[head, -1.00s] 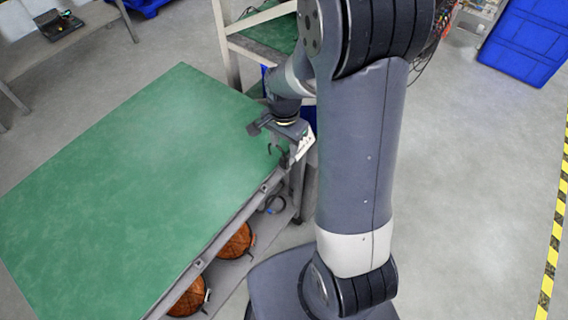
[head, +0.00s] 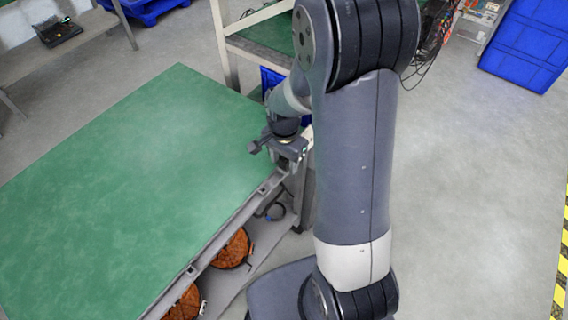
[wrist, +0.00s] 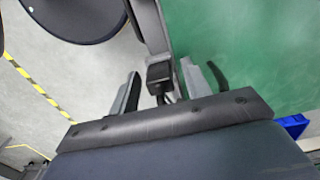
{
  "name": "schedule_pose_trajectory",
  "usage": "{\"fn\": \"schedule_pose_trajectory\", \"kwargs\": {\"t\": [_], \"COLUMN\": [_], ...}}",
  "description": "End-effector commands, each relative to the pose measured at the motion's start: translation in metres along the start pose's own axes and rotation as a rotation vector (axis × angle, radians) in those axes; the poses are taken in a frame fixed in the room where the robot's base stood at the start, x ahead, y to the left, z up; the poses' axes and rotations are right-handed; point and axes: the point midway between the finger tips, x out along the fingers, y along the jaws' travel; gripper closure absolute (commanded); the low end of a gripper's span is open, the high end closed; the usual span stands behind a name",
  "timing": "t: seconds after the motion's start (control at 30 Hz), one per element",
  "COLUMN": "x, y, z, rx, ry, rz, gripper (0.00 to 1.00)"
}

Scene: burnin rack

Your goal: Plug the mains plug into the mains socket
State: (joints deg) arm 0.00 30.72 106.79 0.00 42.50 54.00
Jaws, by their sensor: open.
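My gripper (head: 283,150) is at the right corner of the green-topped bench, low beside its edge. In the wrist view, its two grey fingers (wrist: 160,72) are apart. A small black block (wrist: 159,71) shows between them, along the bench's edge rail, with a short dark cable-like piece below it. I cannot tell whether this block is the mains plug or the mains socket, or whether a finger touches it. In the head view my arm and gripper hide that spot. No other plug or socket can be made out.
The green bench top (head: 130,170) is bare. On its lower shelf are orange-brown round items (head: 233,249) and a dark coiled item (head: 275,211). A second bench frame (head: 225,45) stands behind my arm. Blue crates (head: 522,50) are at the back right; the floor to the right is clear.

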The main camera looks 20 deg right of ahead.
Motion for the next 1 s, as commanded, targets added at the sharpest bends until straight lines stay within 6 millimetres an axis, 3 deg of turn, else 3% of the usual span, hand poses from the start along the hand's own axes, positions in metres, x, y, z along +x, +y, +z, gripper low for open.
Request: {"fn": "schedule_pose_trajectory", "kwargs": {"t": [0.77, 1.0], "x": [-0.0001, -0.0001], "y": [0.0000, 0.0000], "z": [-0.0001, 0.0000], "rx": [0.000, 0.000], "ry": [0.000, 0.000], "rz": [0.000, 0.000], "gripper": [0.55, 0.73]}}
